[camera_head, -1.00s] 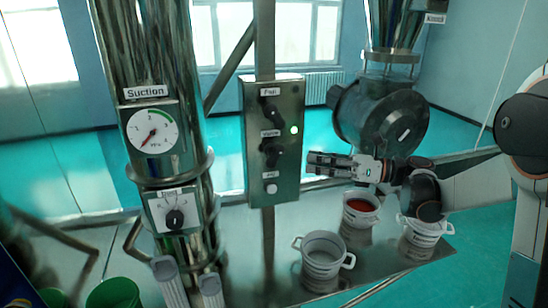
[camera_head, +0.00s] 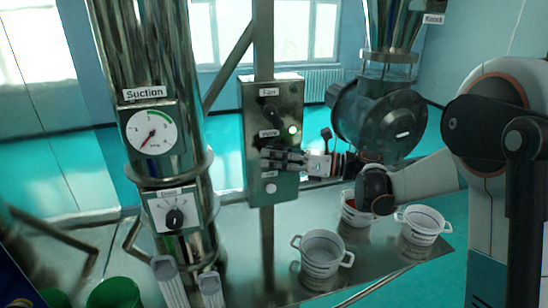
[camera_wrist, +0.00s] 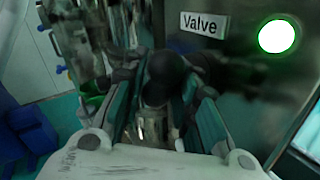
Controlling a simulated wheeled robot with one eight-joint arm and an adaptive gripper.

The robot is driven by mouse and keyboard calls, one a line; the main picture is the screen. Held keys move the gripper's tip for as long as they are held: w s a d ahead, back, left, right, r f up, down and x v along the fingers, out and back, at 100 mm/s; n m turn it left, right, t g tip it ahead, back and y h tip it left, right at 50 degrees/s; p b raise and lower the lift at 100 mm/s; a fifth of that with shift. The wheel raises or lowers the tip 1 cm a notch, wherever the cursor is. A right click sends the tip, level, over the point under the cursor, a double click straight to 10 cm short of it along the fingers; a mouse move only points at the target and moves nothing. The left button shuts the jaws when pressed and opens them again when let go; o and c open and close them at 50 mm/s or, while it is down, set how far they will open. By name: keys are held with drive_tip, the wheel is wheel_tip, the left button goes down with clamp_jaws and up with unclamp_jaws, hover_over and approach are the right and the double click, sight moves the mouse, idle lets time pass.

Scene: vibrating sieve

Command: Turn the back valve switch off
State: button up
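The grey control panel (camera_head: 289,97) has a Valve label (camera_head: 269,133) at mid-height. The black valve switch under it is mostly hidden by my gripper (camera_head: 268,158) in the head view. In the wrist view the black valve switch (camera_wrist: 165,72) shows below and left of the Valve label (camera_wrist: 204,24), between the two fingers of my gripper (camera_wrist: 160,95). The fingers are spread to either side of the knob. I cannot tell whether they touch it. A green lamp (camera_wrist: 276,36) to the right of the label is lit.
Another black switch (camera_head: 269,113) sits above on the same panel, and a white button (camera_head: 270,188) below. A large metal motor housing (camera_head: 395,120) stands at right, close to my arm. White pots (camera_head: 321,252) stand on the metal table. The suction column (camera_head: 150,60) is left.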

clamp_jaws()
drive_tip(key=h, duration=0.1)
drive_tip(key=n+h+p, duration=0.1)
drive_tip(key=shift+r+h+p, duration=0.2)
drive_tip(key=shift+h+p, duration=0.1)
drive_tip(key=n+h+p, duration=0.1)
drive_tip(key=h, duration=0.2)
drive_tip(key=shift+n+p, duration=0.3)
drive_tip(key=shift+n, duration=0.1)
drive_tip(key=shift+f+n+h+p, duration=0.15)
drive_tip(key=shift+n+h+p, duration=0.65)
drive_tip(key=shift+h, duration=1.6)
drive_tip(key=shift+d, duration=0.1)
unclamp_jaws()
